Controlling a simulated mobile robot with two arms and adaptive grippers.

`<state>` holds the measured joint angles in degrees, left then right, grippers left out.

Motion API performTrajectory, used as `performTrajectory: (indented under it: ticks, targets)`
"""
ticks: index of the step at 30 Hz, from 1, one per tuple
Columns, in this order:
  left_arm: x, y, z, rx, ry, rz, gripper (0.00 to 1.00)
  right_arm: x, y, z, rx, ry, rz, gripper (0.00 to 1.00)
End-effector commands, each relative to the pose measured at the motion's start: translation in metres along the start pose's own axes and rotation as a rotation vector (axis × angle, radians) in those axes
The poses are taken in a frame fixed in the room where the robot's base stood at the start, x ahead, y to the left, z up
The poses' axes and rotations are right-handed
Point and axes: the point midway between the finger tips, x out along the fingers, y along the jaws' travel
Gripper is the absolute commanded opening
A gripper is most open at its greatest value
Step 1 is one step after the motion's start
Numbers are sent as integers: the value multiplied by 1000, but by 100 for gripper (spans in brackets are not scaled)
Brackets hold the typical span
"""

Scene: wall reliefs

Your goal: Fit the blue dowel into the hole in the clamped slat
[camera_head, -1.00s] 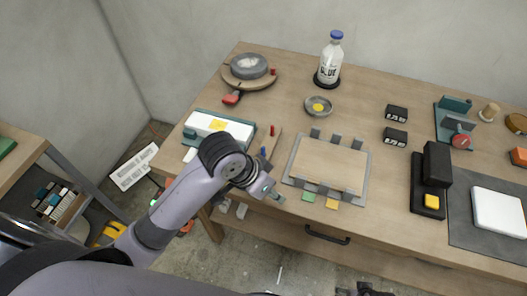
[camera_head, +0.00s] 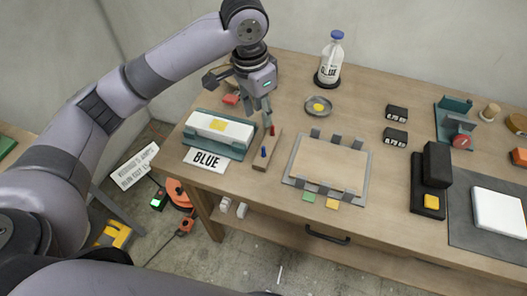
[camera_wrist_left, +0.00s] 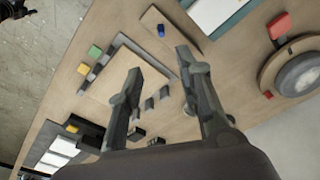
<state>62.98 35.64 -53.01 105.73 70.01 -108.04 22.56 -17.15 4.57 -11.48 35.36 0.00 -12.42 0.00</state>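The blue dowel (camera_head: 263,152) stands upright in a narrow wooden block (camera_head: 260,165), with a red dowel (camera_head: 273,130) behind it. It also shows in the left wrist view (camera_wrist_left: 161,30). My left gripper (camera_head: 261,115) is open and empty, pointing down near the far end of that block. My right gripper is out of view.
A teal fixture (camera_head: 238,155) holding a white block is left of the dowel block, with a BLUE card (camera_head: 207,160) in front. A bottle (camera_head: 330,62) and small dish (camera_head: 318,106) stand behind. A teal vise (camera_head: 442,118) is at right.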

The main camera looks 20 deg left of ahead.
Motion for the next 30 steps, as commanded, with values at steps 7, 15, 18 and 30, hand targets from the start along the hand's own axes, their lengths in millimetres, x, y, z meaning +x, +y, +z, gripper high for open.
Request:
performTrajectory:
  ticks: [7, 15, 18, 30]
  targets:
    - [55, 0, 2, -1, -6, 2, 33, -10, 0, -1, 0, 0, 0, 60]
    - [100, 0, 1, 1, -1, 2, 33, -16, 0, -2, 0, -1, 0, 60]
    - [107, 0, 0, 1, 0, 1, 33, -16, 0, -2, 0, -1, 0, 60]
    - [154, -3, 6, 1, -1, 1, 33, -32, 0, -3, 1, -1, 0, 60]
